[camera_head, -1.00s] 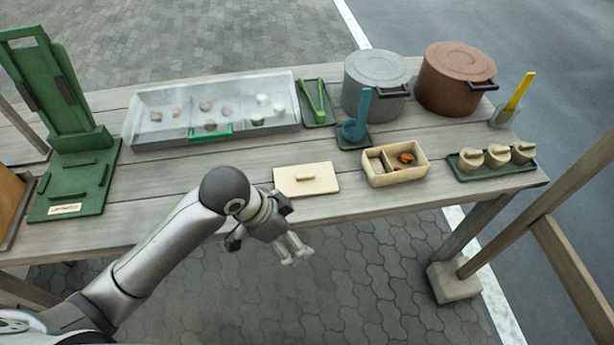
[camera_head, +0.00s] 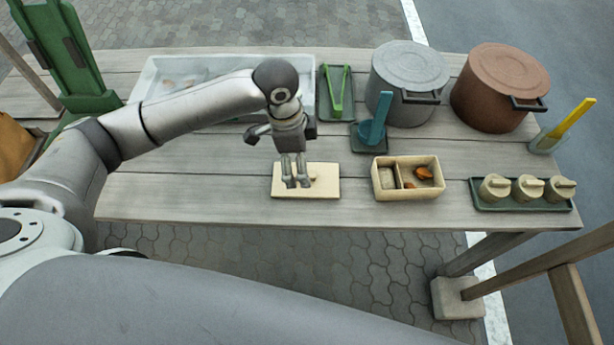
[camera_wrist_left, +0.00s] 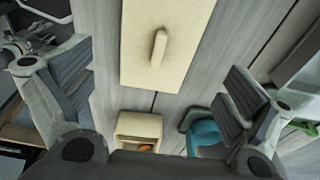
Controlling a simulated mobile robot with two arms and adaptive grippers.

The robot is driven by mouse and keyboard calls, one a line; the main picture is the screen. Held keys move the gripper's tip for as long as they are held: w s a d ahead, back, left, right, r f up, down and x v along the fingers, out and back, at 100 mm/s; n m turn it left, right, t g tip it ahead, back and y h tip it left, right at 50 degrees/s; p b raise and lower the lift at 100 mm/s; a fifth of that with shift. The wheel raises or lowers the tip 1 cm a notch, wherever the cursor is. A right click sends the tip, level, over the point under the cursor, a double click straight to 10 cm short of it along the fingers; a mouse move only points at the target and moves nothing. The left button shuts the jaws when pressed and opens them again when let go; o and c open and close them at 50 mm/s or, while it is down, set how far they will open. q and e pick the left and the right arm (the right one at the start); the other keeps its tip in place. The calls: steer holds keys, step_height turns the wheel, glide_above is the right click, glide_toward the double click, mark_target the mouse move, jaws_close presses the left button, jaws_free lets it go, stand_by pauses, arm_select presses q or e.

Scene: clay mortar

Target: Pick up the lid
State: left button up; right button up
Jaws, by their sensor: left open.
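The lid (camera_head: 328,187) is a flat cream rectangle with a raised bar handle, lying on the wooden table near its front edge. In the left wrist view the lid (camera_wrist_left: 190,28) lies flat ahead, with its handle between the lines of my two fingers. My left gripper (camera_head: 296,183) points down over the lid in the head view, fingers apart and empty. In the left wrist view the open left gripper (camera_wrist_left: 158,92) shows wide-spread grey pads, clear of the lid. Part of the lid is hidden behind the fingers in the head view. My right gripper is not in view.
A cream two-compartment box (camera_head: 383,195) with orange pieces stands right of the lid. My arm partly covers the clear tray (camera_head: 170,75).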

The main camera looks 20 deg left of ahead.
arm_select(q)
steer(key=shift+d+f, duration=0.1)
steer(key=shift+f, duration=0.35)
steer(key=shift+w+d+f, duration=0.1)
steer(key=shift+w+f, duration=0.05)
steer(key=shift+f, duration=0.15)
steer(key=f, duration=0.4)
steer(key=shift+d+f, duration=0.2)
steer(key=shift+d, duration=0.1)
steer(key=shift+f, duration=0.15)
steer(key=c, duration=0.6)
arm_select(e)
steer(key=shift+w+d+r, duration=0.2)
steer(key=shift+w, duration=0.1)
